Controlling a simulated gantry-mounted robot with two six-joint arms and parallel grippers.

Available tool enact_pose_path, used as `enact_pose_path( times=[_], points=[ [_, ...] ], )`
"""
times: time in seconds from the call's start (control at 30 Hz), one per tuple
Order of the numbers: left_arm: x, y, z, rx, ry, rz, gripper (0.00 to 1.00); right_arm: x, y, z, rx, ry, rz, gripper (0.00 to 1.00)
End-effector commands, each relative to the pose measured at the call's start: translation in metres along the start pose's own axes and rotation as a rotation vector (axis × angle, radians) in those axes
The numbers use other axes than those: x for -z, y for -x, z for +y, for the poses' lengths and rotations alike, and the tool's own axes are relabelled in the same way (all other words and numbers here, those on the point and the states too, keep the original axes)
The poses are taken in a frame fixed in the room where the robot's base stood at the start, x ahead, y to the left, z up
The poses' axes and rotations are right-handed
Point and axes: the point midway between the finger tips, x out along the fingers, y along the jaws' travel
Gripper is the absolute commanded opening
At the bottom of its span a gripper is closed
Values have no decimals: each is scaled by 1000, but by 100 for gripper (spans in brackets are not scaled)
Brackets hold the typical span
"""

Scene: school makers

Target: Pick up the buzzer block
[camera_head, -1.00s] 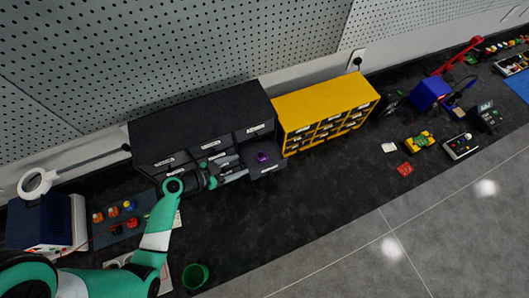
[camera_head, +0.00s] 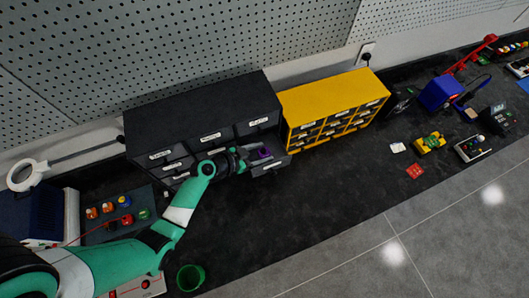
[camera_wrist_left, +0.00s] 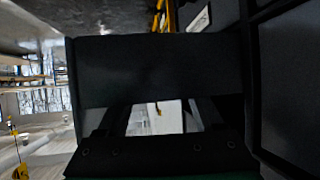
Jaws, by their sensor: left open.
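A small purple block (camera_head: 264,153), which I take to be the buzzer block, sits in the pulled-out drawer (camera_head: 270,170) at the right end of the black drawer cabinet (camera_head: 205,110). My left gripper (camera_head: 254,155) is open. Its fingers reach in from the left over the drawer, right beside the purple block. I cannot tell whether they touch it or straddle it. The left wrist view is mostly filled by dark surfaces, and I cannot make out the block there. My right gripper is not in view.
A yellow drawer cabinet (camera_head: 325,95) stands directly right of the black one. Coloured buttons on a panel (camera_head: 113,213) and a green cup (camera_head: 190,278) are at the left.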

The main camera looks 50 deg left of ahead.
Motion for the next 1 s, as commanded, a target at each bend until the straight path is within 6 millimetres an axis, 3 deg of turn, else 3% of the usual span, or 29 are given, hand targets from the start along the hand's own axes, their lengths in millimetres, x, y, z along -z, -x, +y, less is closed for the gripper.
enact_pose_path(
  times=[0.17,0.53,0.83,1.0],
  points=[
    [0,0,0,1,0,0,68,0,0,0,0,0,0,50],
    [0,0,0,1,0,0,2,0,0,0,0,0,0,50],
    [2,1,0,1,0,0,0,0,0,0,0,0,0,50],
    [15,8,0,1,-2,2,0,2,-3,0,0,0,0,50]
  ],
)
